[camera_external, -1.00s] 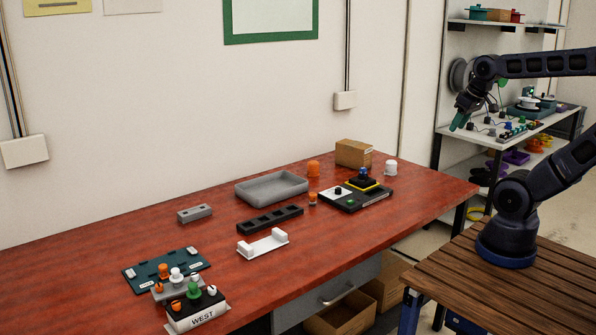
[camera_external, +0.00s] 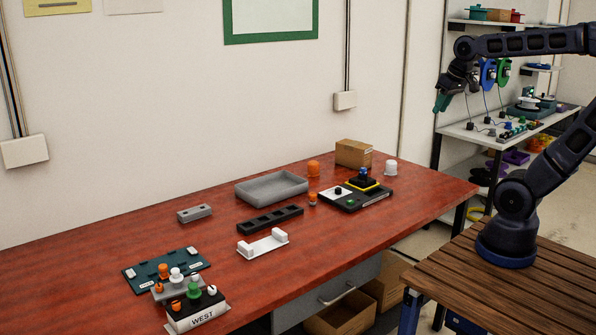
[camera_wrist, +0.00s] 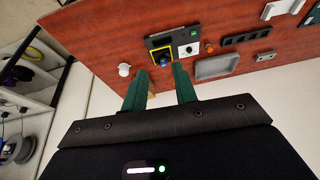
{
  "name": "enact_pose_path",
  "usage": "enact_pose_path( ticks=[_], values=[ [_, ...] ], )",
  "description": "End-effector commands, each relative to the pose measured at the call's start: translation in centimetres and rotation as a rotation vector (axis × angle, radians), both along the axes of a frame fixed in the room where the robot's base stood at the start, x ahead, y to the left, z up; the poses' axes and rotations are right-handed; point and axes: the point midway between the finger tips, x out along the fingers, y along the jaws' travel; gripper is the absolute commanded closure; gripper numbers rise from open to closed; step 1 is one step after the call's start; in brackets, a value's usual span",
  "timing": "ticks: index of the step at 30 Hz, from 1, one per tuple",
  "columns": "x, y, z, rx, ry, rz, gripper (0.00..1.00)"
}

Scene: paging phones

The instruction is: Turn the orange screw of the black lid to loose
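A white box marked WEST (camera_external: 200,318) stands at the near left of the red table, with a black lid (camera_external: 205,303) on top. An orange screw (camera_external: 176,306) sits at the lid's left, with a green one (camera_external: 193,291) and a white one (camera_external: 212,290) beside it. How tight the orange screw is cannot be seen. My gripper (camera_external: 438,103) is in the air right of the table, far from the lid. In the wrist view its green fingers (camera_wrist: 161,88) are apart with nothing between them. The lid is not visible in the wrist view.
A grey block with orange and white knobs (camera_external: 177,290) stands just behind the lid, beside a teal plate (camera_external: 195,258). A white bracket (camera_external: 263,244), black slotted rail (camera_external: 270,220), grey tray (camera_external: 299,190) and black device (camera_external: 352,203) lie farther right. Shelves (camera_external: 463,133) stand behind my arm.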

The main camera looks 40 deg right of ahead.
Motion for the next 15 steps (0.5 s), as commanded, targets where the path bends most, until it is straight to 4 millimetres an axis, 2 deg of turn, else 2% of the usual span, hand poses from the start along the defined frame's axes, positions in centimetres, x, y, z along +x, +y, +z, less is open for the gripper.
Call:
enact_pose_path(
  ticks=[1, 6, 11, 15],
  values=[
    [1.6, 0.9, 1.0, 0.007, 0.010, 0.003, 0.72],
    [6.3, 3.9, 4.0, 0.034, 0.037, -0.007, 0.72],
    [10.7, 7.3, 6.3, 0.055, 0.064, -0.017, 0.72],
    [14.4, 10.9, 7.8, 0.071, 0.088, -0.027, 0.72]
  ],
)
